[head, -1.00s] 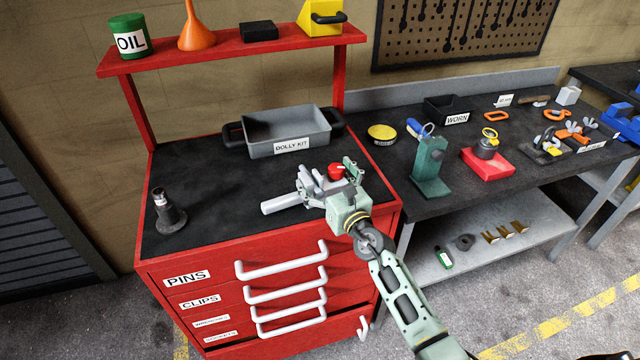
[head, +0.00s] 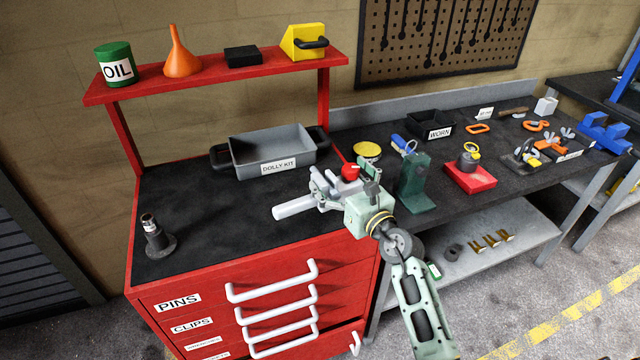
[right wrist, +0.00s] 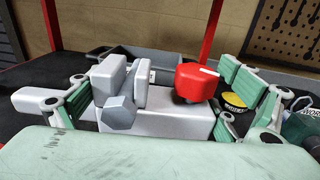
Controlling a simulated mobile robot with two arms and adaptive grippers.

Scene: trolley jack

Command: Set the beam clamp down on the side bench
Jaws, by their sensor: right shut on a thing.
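The beam clamp (head: 296,207) is a light grey metal piece with a bar pointing left and a red knob. My right gripper (head: 346,190) is shut on the beam clamp and holds it over the right part of the red cabinet's top. In the right wrist view the clamp (right wrist: 170,124) sits between the green finger pads of my right gripper (right wrist: 150,100), its red knob upward. The side bench (head: 440,216) is the dark-topped bench with grey legs right of the cabinet. My left gripper is not in view.
The red cabinet (head: 200,205) carries a dolly kit tray (head: 243,160) and a dark stand (head: 156,238). On the bench near the clamp are a green block (head: 416,185), a yellow tin (head: 367,151) and a red-based piece (head: 470,178). The bench's front strip looks clear.

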